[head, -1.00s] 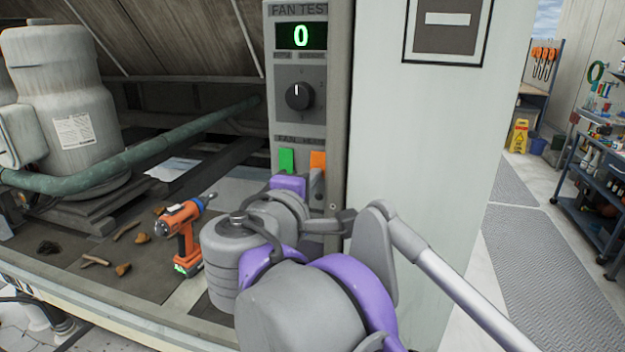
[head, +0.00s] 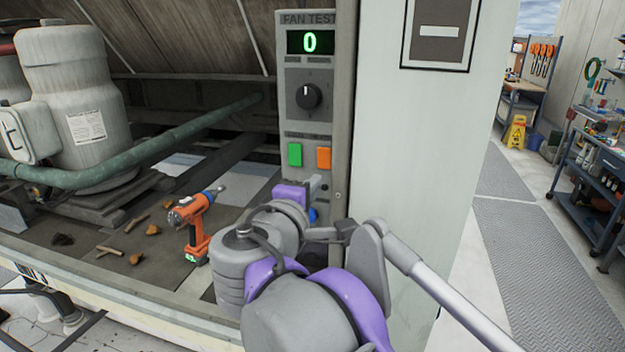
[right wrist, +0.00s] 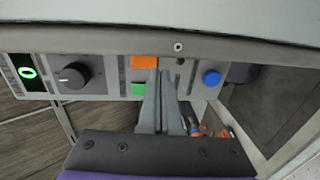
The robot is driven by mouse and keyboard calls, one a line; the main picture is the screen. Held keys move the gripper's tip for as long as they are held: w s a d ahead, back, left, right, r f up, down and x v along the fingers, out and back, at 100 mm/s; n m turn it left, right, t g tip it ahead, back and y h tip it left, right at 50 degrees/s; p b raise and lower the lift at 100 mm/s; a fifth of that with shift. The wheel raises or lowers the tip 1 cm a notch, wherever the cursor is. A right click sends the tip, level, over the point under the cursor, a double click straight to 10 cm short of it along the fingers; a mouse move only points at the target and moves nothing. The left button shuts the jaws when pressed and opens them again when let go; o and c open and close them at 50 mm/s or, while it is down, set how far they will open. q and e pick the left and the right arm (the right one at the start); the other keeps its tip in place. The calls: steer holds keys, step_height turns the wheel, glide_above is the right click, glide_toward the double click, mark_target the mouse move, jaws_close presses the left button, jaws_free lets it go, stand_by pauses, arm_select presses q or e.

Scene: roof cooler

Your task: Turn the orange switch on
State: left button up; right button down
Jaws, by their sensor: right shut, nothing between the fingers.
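The orange switch (head: 323,158) is on the grey fan test panel (head: 308,128), to the right of a green switch (head: 295,155). My right gripper (head: 315,183) is shut and empty, just below the orange switch in the head view. In the right wrist view the closed fingertips (right wrist: 160,78) point at the panel beside the orange switch (right wrist: 144,62) and the green switch (right wrist: 139,89). Whether they touch the panel cannot be told. The display (head: 310,42) reads 0. My left gripper is not in view.
A black knob (head: 308,96) is above the switches. A blue button (right wrist: 211,78) is lower on the panel, partly hidden by my gripper in the head view. An orange drill (head: 194,225) stands on the ledge to the left. A pale wall (head: 408,150) is at the right.

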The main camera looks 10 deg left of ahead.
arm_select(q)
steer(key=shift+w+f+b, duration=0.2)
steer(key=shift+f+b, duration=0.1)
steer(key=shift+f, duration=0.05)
arm_select(e)
steer(key=s+f, duration=0.1)
steer(key=s, duration=0.8)
steer(key=shift+a+f, duration=0.15)
steer(key=shift+a, duration=0.05)
steer(key=shift+s, duration=0.15)
steer(key=w+d+f+m+g+h+p, duration=0.2)
steer(key=d+f+m+g, duration=0.45)
steer(key=d+f, duration=1.25)
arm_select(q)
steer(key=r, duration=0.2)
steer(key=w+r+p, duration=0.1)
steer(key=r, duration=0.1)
arm_select(e)
steer(key=s+d+f+m+g+y, duration=0.1)
steer(key=s+d+f+m+g, duration=0.1)
steer(key=s+d+f+m, duration=0.3)
steer(key=s+d+f+m+g+y, duration=0.1)
steer(key=s+d+f+m, duration=0.5)
steer(key=f, duration=0.7)
steer(key=shift+s+d+f+g+y, duration=0.35)
steer(key=shift+s+g, duration=0.5)
steer(key=shift+s, duration=0.3)
